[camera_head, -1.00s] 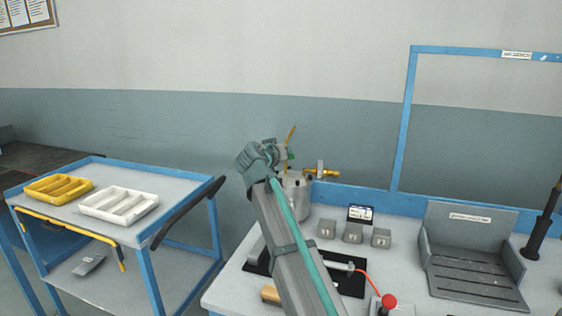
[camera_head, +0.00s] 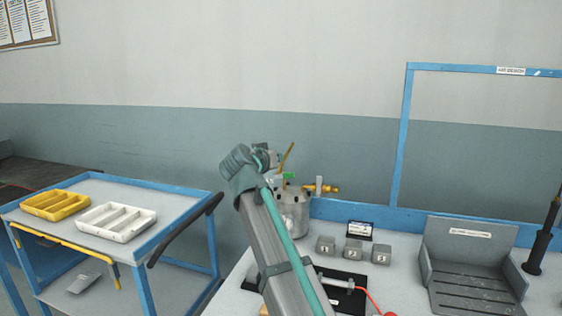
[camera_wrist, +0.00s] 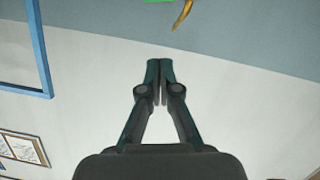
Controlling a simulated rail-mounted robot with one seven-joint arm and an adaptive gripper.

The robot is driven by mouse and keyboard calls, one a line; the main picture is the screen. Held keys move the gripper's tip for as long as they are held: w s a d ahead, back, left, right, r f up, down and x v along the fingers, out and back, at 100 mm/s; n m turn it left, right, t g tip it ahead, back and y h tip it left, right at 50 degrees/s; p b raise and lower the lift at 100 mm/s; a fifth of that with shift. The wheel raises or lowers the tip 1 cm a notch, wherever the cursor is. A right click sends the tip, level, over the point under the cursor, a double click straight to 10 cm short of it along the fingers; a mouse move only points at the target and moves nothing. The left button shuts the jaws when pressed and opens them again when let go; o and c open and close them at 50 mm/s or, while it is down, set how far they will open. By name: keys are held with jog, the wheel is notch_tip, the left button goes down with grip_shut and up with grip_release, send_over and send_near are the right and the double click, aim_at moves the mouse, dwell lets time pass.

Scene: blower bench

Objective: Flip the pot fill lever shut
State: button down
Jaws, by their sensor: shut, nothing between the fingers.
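The grey metal pot (camera_head: 292,218) stands at the back left of the bench, partly hidden behind my arm. A thin yellow lever (camera_head: 287,156) rises above its top, tilted with its upper end to the right. A green part (camera_head: 289,177) sits below the lever. My gripper (camera_head: 274,158) is close to the left of the lever in the head view, partly hidden by my wrist. In the wrist view my gripper (camera_wrist: 160,66) is shut and empty.
A brass fitting (camera_head: 325,188) sticks out right of the pot. Small numbered grey blocks (camera_head: 354,250) and a grey slotted fixture (camera_head: 470,255) stand on the bench. A cart at left holds a yellow tray (camera_head: 57,215) and a white tray (camera_head: 117,235).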

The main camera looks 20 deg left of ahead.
jog(key=shift+v, duration=2.2)
